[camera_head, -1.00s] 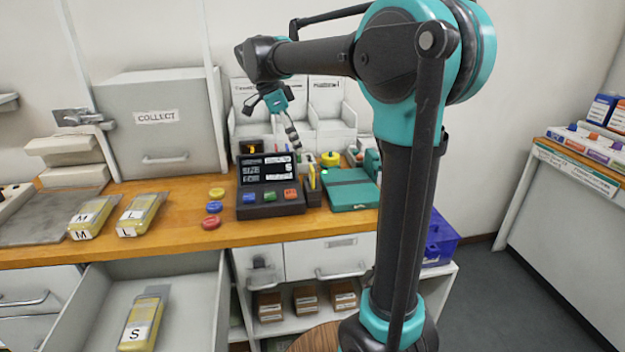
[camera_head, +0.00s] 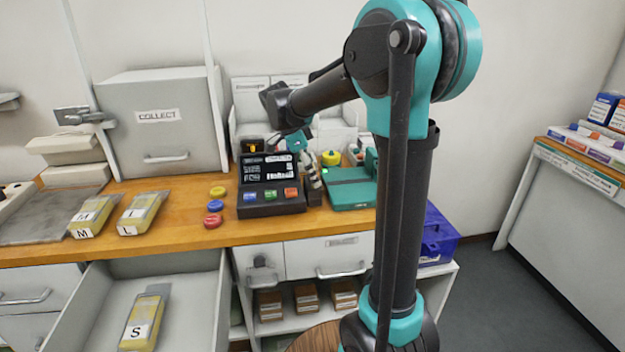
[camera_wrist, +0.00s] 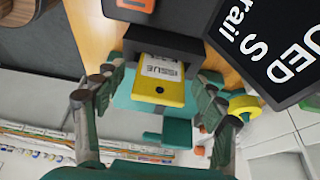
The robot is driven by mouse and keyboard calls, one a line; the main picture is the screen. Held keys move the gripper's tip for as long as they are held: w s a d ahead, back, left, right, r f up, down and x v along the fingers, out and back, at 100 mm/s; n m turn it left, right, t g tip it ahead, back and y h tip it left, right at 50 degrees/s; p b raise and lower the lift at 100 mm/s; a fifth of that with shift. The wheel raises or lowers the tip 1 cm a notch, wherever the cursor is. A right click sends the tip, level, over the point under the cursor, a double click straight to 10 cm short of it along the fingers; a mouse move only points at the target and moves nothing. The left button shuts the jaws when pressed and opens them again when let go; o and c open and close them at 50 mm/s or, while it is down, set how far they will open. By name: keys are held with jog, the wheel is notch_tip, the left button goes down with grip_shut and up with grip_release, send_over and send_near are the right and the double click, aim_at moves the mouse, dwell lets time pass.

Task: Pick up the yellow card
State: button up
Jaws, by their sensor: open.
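The yellow card (camera_wrist: 160,82), with a white label reading ISSUE, stands in a dark holder (camera_wrist: 165,42) in the wrist view. My gripper (camera_wrist: 157,78) is open, its fingers on either side of the card with gaps showing between them and it. In the head view my gripper (camera_head: 312,172) is low over the counter, just right of the dark terminal (camera_head: 270,185), and it hides the card there.
A green case (camera_head: 350,190) lies close to the right of my gripper. A yellow round thing (camera_head: 331,158) stands behind. Red, blue and yellow discs (camera_head: 212,221) lie left of the terminal. An open drawer (camera_head: 190,300) with a packet marked S (camera_head: 143,322) juts out in front.

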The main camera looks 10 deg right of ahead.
jog(key=shift+c, duration=0.5)
jog(key=c, duration=0.9)
jog(key=shift+r, duration=0.1)
jog(key=shift+c, duration=0.2)
